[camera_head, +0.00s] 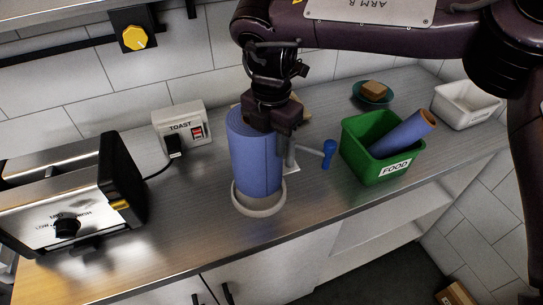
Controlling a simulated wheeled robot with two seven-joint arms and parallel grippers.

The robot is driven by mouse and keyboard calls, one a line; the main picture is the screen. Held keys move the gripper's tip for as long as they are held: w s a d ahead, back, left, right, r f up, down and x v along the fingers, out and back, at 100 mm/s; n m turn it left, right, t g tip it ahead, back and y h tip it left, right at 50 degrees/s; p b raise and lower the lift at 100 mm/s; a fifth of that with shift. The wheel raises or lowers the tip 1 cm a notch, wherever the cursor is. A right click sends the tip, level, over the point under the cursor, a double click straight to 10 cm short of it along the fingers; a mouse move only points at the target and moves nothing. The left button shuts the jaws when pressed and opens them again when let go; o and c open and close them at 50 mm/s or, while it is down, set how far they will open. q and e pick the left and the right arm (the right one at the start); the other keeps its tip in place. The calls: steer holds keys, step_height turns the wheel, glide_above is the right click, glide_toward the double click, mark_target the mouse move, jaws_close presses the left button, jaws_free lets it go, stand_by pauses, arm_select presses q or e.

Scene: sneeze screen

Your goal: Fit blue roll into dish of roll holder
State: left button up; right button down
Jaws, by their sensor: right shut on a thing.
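My right gripper (274,112) comes down from above and is shut on the blue roll (254,158) near its top right side. The roll stands upright, with its lower end at the round pale dish (259,209) of the roll holder. The dish rim shows around the foot of the roll. I cannot tell whether the roll rests on the dish floor or hangs just above it. A metal arm with a blue knob (329,150) shows to the right of the roll; its base is partly hidden. My left gripper is not in view.
A green FOOD bin (365,170) holding another blue roll (402,134) stands to the right. Behind it are a dark dish with a sponge (374,89) and a white tub (467,106). A toaster (70,195) stands left. Bare counter (185,230) lies between toaster and dish.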

mark_target(271, 160)
step_height(271, 160, down, 4)
steer(key=shift+f+p, duration=0.25)
steer(key=shift+p, duration=0.35)
steer(key=shift+f, duration=0.45)
steer(key=c, duration=1)
jaws_free()
steer(key=shift+f, duration=0.15)
steer(key=shift+s, duration=0.1)
